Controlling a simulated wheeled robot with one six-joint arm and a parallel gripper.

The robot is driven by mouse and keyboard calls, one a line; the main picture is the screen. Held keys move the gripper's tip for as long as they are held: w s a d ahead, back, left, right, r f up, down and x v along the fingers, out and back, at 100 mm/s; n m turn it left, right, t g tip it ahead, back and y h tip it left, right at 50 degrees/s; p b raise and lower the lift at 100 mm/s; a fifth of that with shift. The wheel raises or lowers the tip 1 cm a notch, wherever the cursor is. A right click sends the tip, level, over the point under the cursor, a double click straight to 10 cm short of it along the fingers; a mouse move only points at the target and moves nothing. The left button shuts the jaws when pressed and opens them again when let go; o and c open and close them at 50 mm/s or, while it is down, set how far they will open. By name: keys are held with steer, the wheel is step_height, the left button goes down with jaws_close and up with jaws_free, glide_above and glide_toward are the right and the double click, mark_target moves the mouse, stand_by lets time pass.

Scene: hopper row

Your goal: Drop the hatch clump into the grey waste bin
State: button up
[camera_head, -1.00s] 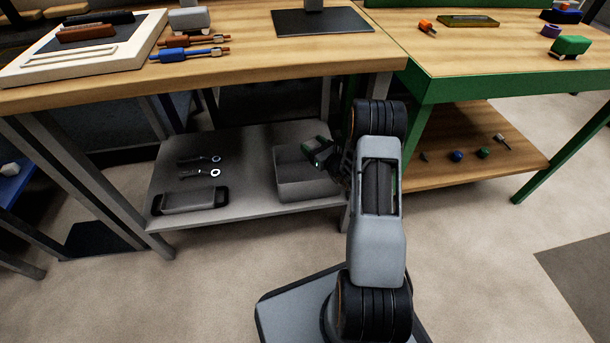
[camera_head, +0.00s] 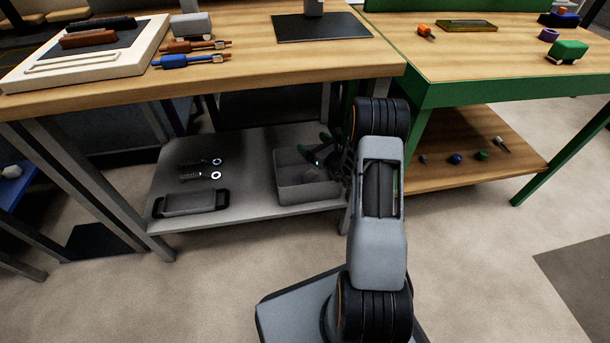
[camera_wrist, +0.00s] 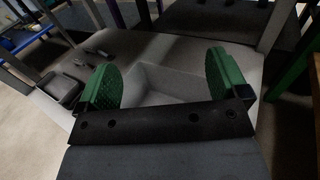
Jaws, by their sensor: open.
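The grey waste bin (camera_head: 308,190) is an open box on the grey lower shelf under the left bench. It also shows in the wrist view (camera_wrist: 185,82), beyond and between my fingers. My gripper (camera_head: 318,149) has green finger pads and hangs over the back right part of the bin. In the wrist view my gripper (camera_wrist: 163,80) has its fingers wide apart, with nothing between them. I cannot make out the hatch clump in any view. Part of the bin's inside is hidden by my gripper.
The grey shelf (camera_head: 240,150) also holds two wrenches (camera_head: 200,169) and a grey tray with dark handles (camera_head: 190,203). The wooden bench top (camera_head: 250,65) is above the bin. A green bench leg (camera_head: 416,130) stands to the right.

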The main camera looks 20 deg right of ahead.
steer(key=s+a+r+p, duration=0.3)
steer(key=s+r+p, duration=0.3)
steer(key=s+r, duration=0.4)
steer(key=shift+s+r, duration=0.3)
steer(key=shift+s, duration=1.55)
steer(key=shift+d, duration=0.1)
